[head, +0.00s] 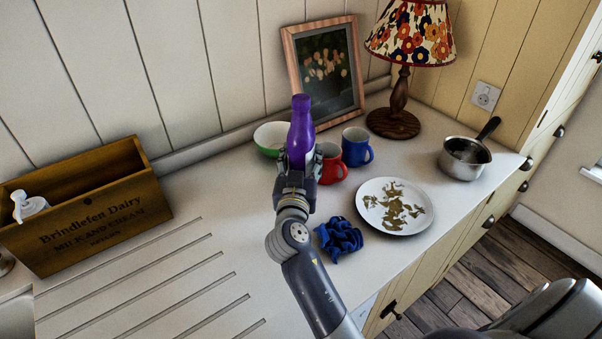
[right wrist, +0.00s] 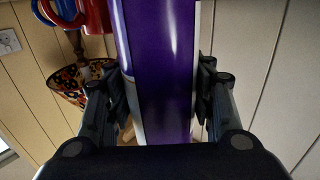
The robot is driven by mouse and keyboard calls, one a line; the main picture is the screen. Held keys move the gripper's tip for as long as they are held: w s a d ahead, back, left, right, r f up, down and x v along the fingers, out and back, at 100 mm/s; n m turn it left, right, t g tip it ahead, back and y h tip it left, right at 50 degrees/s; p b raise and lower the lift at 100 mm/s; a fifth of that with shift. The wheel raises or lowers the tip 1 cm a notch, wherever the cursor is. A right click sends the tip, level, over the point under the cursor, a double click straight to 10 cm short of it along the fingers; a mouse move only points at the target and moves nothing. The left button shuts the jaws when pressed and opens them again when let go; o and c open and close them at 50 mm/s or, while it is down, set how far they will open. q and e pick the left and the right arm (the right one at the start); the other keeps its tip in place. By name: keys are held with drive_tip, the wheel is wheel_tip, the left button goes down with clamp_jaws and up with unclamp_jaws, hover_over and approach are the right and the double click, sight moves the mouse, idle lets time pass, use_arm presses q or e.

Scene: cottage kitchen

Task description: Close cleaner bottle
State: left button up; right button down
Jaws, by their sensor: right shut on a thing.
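The cleaner bottle (head: 301,130) is purple with a narrowing neck and stands upright in the head view. My right gripper (head: 299,165) is shut on its lower part, with a finger on each side. In the right wrist view the purple bottle body (right wrist: 157,70) fills the middle between the two fingers of my right gripper (right wrist: 160,92). I cannot tell whether the bottle's top carries a cap. The gripper hides its base, so I cannot tell whether it touches the counter. My left gripper is not in view.
Close behind the bottle are a green bowl (head: 267,142), red mug (head: 331,168), blue mug (head: 356,147) and framed picture (head: 323,70). A blue cloth (head: 339,238), dirty plate (head: 366,187), saucepan (head: 465,170) and lamp (head: 400,95) stand right. A wooden crate (head: 95,221) with a white pump bottle (head: 28,206) stands left.

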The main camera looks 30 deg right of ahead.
wheel_tip(320, 180, down, 3)
drive_tip(key=shift+f+b, duration=0.1)
drive_tip(key=shift+b, duration=1.05)
drive_tip(key=shift+f, duration=0.3)
drive_tip(key=shift+r, duration=0.15)
drive_tip(key=shift+f+b, duration=0.2)
drive_tip(key=shift+b, duration=0.1)
drive_tip(key=c, duration=0.7)
unclamp_jaws()
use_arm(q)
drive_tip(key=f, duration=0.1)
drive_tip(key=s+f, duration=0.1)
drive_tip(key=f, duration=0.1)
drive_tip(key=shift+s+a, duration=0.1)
use_arm(e)
drive_tip(key=shift+s, duration=0.1)
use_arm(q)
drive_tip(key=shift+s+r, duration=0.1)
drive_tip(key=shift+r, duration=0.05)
